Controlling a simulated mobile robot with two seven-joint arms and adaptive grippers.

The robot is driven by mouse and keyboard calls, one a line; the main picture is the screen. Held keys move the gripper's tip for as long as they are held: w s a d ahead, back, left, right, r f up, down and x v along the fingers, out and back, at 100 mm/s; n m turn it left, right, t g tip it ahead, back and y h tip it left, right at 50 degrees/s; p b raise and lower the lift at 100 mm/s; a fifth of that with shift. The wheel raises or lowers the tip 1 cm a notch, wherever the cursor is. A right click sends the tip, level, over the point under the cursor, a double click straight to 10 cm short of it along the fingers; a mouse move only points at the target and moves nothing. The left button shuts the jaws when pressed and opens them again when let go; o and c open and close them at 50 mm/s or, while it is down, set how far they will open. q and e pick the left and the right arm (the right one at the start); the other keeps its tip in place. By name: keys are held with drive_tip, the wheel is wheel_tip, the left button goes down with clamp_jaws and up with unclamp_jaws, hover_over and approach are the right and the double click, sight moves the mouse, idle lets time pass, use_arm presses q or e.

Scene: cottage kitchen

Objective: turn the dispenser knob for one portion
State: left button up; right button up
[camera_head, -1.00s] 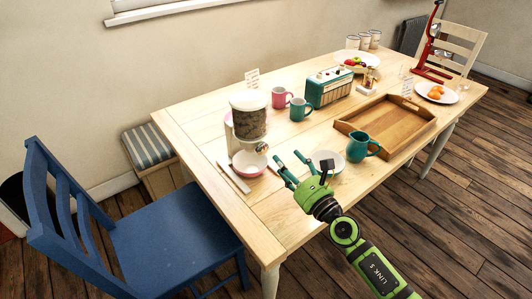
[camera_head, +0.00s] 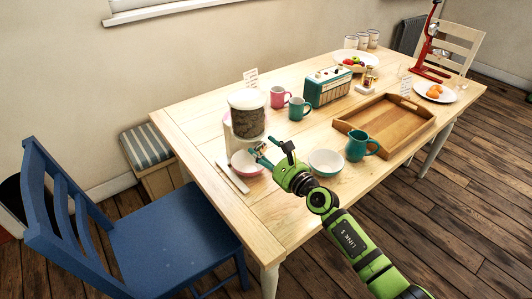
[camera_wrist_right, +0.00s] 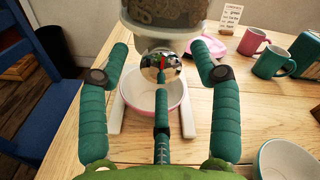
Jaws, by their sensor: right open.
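The dispenser (camera_head: 246,118) stands on the table, a clear canister of brown contents with a white lid. Its round shiny knob (camera_wrist_right: 160,67) faces the right wrist camera, between the fingers. A bowl with a pink outside (camera_wrist_right: 156,97) sits beneath the knob; it also shows in the head view (camera_head: 246,163). My right gripper (camera_head: 270,148) is open, its fingertips at the dispenser's front. In the wrist view the right gripper (camera_wrist_right: 160,62) has a finger on each side of the knob, with gaps visible. My left gripper is not in view.
A white bowl (camera_head: 326,162) and a teal mug (camera_head: 361,145) stand right of my gripper. A pink mug (camera_head: 279,97), another teal mug (camera_head: 299,108) and a radio (camera_head: 327,87) stand behind. A wooden tray (camera_head: 424,135) lies to the right; a blue chair (camera_head: 165,245) stands left.

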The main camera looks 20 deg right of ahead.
drive_tip(key=c, duration=1.2)
drive_tip(key=shift+o, duration=0.2)
drive_tip(key=shift+r+m, duration=0.15)
drive_tip(key=shift+m, duration=0.25)
drive_tip(key=shift+m+p, duration=0.5)
drive_tip(key=shift+m, duration=0.4)
drive_tip(key=m, duration=0.2)
drive_tip(key=shift+d+r+m+p, duration=0.1)
drive_tip(key=shift+m+p, duration=0.2)
drive_tip(key=shift+p, duration=0.05)
drive_tip(key=m+p, duration=0.1)
drive_tip(key=m, duration=0.5)
drive_tip(key=shift+w+m, duration=0.1)
drive_tip(key=shift+m, duration=0.2)
drive_tip(key=m+p, duration=0.1)
drive_tip(key=m, duration=0.5)
drive_tip(key=shift+d, duration=0.1)
drive_tip(key=m+p, duration=0.1)
drive_tip(key=m, duration=0.5)
drive_tip(key=shift+p, duration=0.3)
